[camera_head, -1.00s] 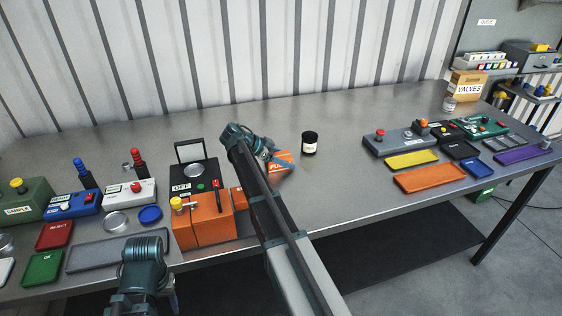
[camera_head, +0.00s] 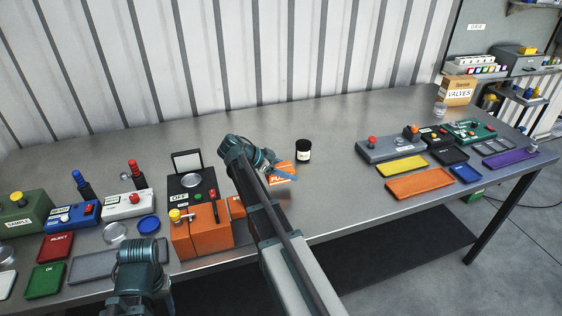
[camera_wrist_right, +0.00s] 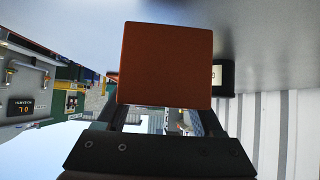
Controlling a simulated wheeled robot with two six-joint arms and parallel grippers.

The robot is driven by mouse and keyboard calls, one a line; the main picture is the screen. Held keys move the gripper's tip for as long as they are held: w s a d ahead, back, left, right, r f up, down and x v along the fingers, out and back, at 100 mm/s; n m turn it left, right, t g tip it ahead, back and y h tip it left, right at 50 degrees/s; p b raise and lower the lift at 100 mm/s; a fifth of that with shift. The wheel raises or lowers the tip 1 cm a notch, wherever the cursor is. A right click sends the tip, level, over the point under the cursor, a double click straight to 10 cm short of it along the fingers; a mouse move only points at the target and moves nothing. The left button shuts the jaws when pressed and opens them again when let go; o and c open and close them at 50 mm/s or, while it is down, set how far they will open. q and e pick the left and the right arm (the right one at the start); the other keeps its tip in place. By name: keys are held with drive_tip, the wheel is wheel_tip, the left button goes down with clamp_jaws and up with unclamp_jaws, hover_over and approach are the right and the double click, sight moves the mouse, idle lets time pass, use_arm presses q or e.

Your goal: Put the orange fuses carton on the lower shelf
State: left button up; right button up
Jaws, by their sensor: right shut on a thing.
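The orange fuses carton (camera_head: 284,172) is right of centre on the table area in the head view, with part of its white lettering showing. My right gripper (camera_head: 279,176) is shut on it, and the wrist and fingers partly cover it. In the right wrist view the carton (camera_wrist_right: 165,65) shows as a plain orange-brown face between the fingers. I cannot tell whether it touches the tabletop. A dark lower shelf (camera_head: 400,250) lies under the table. My left arm's wrist (camera_head: 140,262) is at the lower left; its fingers are mostly hidden.
A black jar (camera_head: 303,151) stands just right of the carton. An orange box (camera_head: 200,232) and a black case (camera_head: 190,185) stand left of my right arm. Trays and devices fill the table's right end, by a table leg (camera_head: 495,220). The middle back of the table is clear.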

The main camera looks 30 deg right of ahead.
drive_tip(key=s, duration=0.3)
drive_tip(key=s+a, duration=0.1)
drive_tip(key=s, duration=0.2)
drive_tip(key=s+a+r, duration=0.1)
drive_tip(key=s, duration=0.2)
drive_tip(key=shift+p, duration=0.35)
drive_tip(key=shift+f, duration=0.1)
